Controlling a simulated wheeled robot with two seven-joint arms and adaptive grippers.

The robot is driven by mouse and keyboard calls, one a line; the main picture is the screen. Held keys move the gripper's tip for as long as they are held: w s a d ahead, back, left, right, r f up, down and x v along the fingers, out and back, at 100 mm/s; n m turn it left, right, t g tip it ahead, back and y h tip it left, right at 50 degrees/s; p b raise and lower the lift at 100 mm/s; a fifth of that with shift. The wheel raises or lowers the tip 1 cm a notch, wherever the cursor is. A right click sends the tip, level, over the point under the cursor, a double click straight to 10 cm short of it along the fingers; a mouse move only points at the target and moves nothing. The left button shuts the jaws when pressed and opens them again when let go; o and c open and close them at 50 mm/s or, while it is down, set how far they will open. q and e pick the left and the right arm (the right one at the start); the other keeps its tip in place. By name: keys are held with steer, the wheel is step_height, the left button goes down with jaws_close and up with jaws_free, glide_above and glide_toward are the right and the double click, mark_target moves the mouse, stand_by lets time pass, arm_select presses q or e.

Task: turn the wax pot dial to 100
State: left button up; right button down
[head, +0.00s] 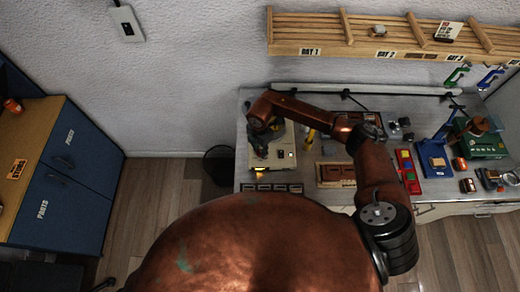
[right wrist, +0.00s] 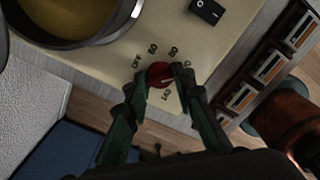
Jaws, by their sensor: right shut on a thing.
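The wax pot (head: 284,158) is a cream-coloured unit at the left end of the workbench. In the right wrist view its round metal pot (right wrist: 75,15) holds yellowish wax. Its red dial (right wrist: 159,73) sits on the cream panel, with OFF and numbers printed around it. A pale pointer mark shows on the dial's lower right; the exact reading is unclear. My right gripper (right wrist: 160,80) is shut on the dial, one finger on each side. In the head view my right gripper (head: 263,137) is over the pot and hides part of it. My left gripper is not in view.
A black rocker switch (right wrist: 207,11) is on the pot's panel. A row of labelled compartments (head: 272,188) lies along the bench's front edge. A wooden tray (head: 335,184), red block rack (head: 408,170) and blue stand (head: 434,158) are farther right. A dark bin (head: 218,165) stands left of the bench.

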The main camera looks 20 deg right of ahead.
steer(key=c, duration=1.6)
jaws_free()
step_height(320, 180, up, 12)
